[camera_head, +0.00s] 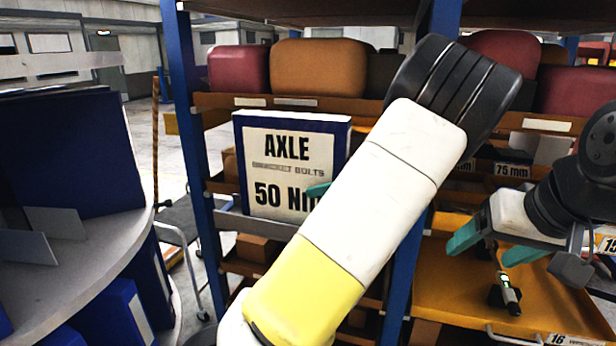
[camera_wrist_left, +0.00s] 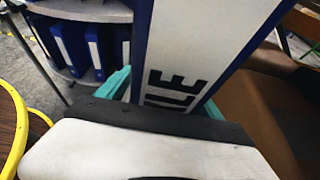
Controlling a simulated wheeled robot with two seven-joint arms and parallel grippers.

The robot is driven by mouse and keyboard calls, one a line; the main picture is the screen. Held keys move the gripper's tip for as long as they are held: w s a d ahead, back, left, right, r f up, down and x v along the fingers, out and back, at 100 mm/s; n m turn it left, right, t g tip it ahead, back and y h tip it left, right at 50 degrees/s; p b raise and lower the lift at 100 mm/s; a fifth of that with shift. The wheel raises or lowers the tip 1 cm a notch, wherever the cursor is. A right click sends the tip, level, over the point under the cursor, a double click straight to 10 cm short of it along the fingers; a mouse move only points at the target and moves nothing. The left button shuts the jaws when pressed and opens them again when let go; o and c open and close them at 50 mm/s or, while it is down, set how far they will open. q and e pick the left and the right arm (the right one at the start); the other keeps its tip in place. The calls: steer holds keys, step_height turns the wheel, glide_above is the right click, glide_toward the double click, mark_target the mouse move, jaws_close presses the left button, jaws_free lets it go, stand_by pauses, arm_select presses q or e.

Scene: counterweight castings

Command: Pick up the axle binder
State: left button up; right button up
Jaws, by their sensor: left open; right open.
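The axle binder (camera_head: 290,135) stands upright on the rack shelf at centre left in the head view. It is blue with a white label reading AXLE, BRACKET BOLTS and 50 Nm. My left gripper (camera_head: 318,190) is mostly hidden behind my own arm; one teal fingertip shows in front of the label's right side. In the left wrist view the binder (camera_wrist_left: 205,45) reaches between the two teal fingers of my open left gripper (camera_wrist_left: 165,95); I cannot tell whether they touch it. My right gripper (camera_head: 482,253) is open and empty at the right.
A blue rack post (camera_head: 187,120) stands left of the binder. Brown and red rounded castings (camera_head: 318,67) fill the shelf above. A round shelf (camera_head: 95,255) with blue binders is at the left.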

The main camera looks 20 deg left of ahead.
arm_select(q)
jaws_close()
steer(key=shift+r, duration=0.1)
stand_by(0.3)
